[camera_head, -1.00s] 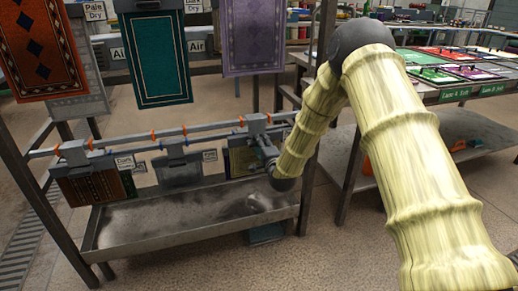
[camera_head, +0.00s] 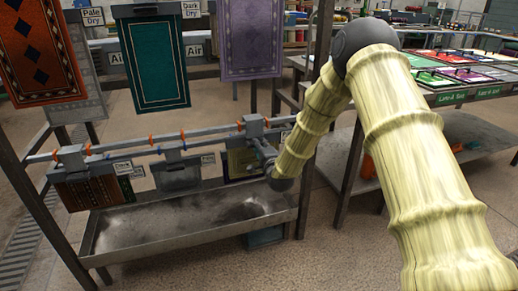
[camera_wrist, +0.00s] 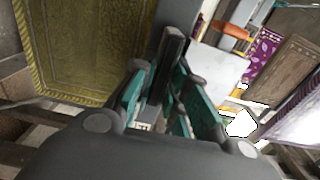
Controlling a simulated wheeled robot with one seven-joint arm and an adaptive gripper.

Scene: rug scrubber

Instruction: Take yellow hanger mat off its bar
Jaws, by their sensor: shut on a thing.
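The yellow hanger mat (camera_head: 240,162) hangs at the right end of the lower bar (camera_head: 150,145), partly hidden by my gripper and forearm. In the wrist view the yellow patterned mat (camera_wrist: 75,45) fills the upper left. Its grey hanger block (camera_head: 254,126) still sits at the bar. My gripper (camera_wrist: 165,80) is shut, its teal fingers on either side of a dark upright piece (camera_wrist: 172,50), which looks like part of the hanger. In the head view my gripper (camera_head: 264,152) is small and partly hidden, just in front of the hanger.
A metal trough (camera_head: 190,222) lies below. Large mats hang above, including a teal one (camera_head: 152,60). A lane table (camera_head: 465,92) stands right.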

